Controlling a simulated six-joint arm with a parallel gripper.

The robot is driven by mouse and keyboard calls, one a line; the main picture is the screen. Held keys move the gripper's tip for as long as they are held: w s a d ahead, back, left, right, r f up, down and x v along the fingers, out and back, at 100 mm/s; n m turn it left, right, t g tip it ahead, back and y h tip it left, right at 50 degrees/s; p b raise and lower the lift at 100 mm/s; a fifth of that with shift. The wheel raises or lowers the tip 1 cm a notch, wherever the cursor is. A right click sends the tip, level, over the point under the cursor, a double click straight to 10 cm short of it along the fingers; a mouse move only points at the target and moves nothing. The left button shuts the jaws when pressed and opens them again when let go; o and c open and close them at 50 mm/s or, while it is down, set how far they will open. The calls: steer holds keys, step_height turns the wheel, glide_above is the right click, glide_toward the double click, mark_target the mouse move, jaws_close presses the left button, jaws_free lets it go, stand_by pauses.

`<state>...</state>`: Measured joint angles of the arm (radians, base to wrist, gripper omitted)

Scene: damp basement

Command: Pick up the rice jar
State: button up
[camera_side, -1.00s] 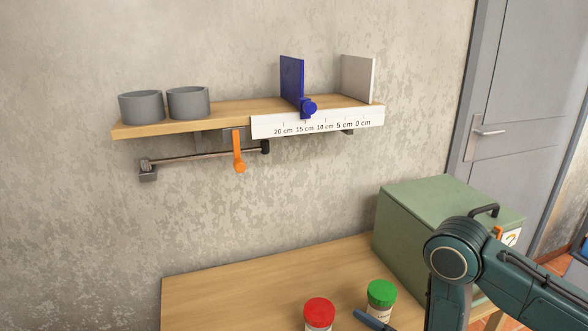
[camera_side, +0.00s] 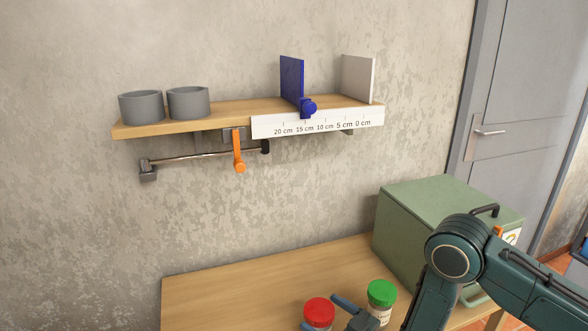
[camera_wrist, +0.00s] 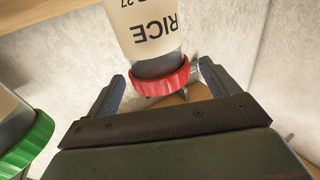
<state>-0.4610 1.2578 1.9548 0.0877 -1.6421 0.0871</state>
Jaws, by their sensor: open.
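The rice jar has a red lid (camera_side: 319,309) and stands on the table at the bottom of the side view, its lower part cut off by the frame. In the wrist view the rice jar (camera_wrist: 152,32) appears upside down, with RICE on its pale label. My gripper (camera_wrist: 162,80) is open, with one blue-grey finger on each side of the jar near its red lid. In the side view my gripper (camera_side: 328,312) also has fingers on both sides of the lid. Whether either finger touches the jar, I cannot tell.
A green-lidded jar (camera_side: 381,294) stands just right of the rice jar, close to my gripper. A green box (camera_side: 425,225) stands at the table's right. The table's left part (camera_side: 220,295) is clear. A wall shelf (camera_side: 225,113) holds two grey pots and a blue divider.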

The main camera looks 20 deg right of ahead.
steer(key=shift+w+a, duration=0.2)
steer(key=shift+w, duration=0.15)
steer(key=c, duration=1.7)
